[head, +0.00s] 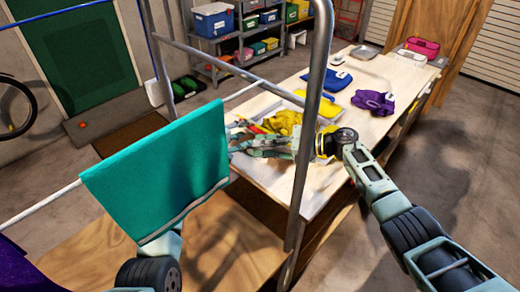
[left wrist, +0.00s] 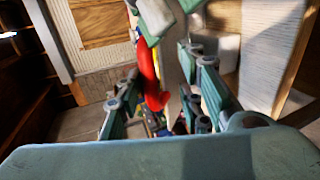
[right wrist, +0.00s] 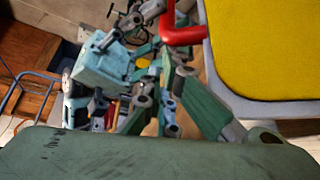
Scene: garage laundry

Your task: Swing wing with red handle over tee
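A crumpled yellow cloth (head: 284,122), possibly the tee, lies on the wooden table. Beside it is a flat yellow panel (head: 325,107), partly behind a metal post; it fills the upper right of the right wrist view (right wrist: 265,45), with a grey rim. A red handle (right wrist: 183,30) sits at that rim. In the left wrist view, a red handle (left wrist: 146,75) shows between the parted fingers of my open left gripper (left wrist: 163,75). My right gripper (right wrist: 168,80) is close to the handle; overlapping parts hide its opening. In the head view both grippers crowd together, partly hidden by the teal cloth and post.
A teal cloth (head: 160,170) hangs on a white rod in the foreground. A grey metal post (head: 312,120) stands before my right arm. A blue folded cloth (head: 338,80), a purple cloth (head: 373,102) and a pink item (head: 422,46) lie farther along the table. Shelves (head: 240,45) stand behind.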

